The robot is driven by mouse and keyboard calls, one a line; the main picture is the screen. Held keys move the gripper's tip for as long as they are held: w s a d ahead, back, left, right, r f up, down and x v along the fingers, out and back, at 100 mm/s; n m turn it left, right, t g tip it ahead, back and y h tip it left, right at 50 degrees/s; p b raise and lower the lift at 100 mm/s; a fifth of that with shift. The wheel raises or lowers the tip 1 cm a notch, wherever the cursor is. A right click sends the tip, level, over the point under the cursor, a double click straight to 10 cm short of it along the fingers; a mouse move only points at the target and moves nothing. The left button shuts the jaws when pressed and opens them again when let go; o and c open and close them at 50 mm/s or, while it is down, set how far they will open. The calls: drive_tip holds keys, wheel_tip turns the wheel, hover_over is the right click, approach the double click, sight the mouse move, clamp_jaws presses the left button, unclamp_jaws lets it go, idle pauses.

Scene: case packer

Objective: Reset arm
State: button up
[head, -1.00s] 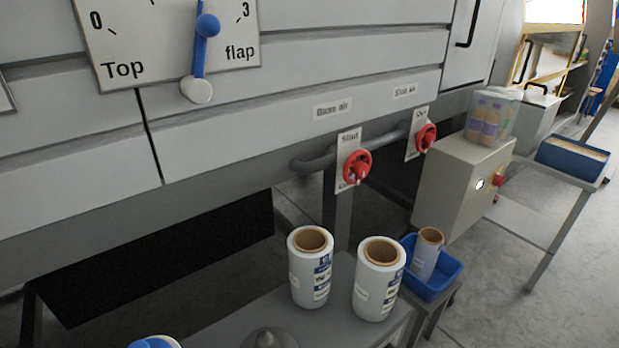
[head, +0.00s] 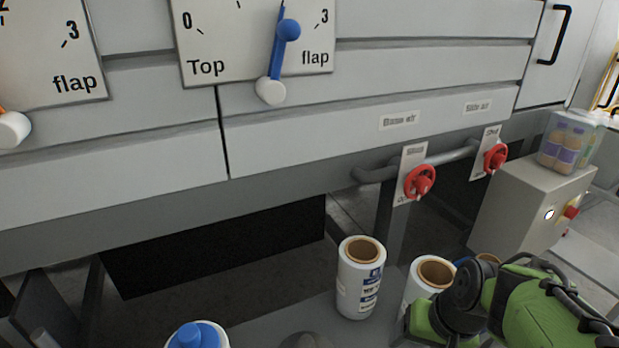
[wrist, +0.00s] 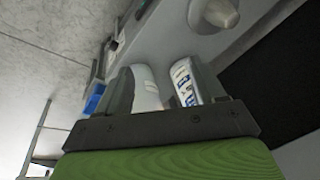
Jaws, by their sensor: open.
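My green arm comes into the head view at the lower right, in front of part of a white film roll; my fingers do not show clearly there. In the wrist view my gripper (wrist: 167,88) is open, its two dark fingers apart. Beyond the fingers, two white rolls show; the labelled one is the film roll (wrist: 185,82). Nothing is clearly held between the fingers. In the head view one film roll (head: 361,283) stands upright on the grey bench, left of the second film roll (head: 424,282).
The machine front has a Top flap dial with a blue lever (head: 279,62) and two red valve wheels (head: 419,181). A grey control box (head: 530,205) carries bagged bottles (head: 566,143). A blue-capped container (head: 197,336) stands at the front. Dark open space lies under the machine.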

drive_tip(key=s+a+r+n+t+h, duration=0.1)
drive_tip(key=s+a+r+n+t, duration=0.25)
drive_tip(key=s+a+r, duration=0.45)
wheel_tip(320, 180, up, 13)
drive_tip(key=s+d+p, duration=0.1)
drive_tip(key=p, duration=1.2)
drive_tip(key=shift+d+p, duration=0.35)
drive_tip(key=shift+d, duration=0.05)
drive_tip(key=shift+f+n+g, duration=0.15)
drive_tip(key=shift+n+g, duration=0.1)
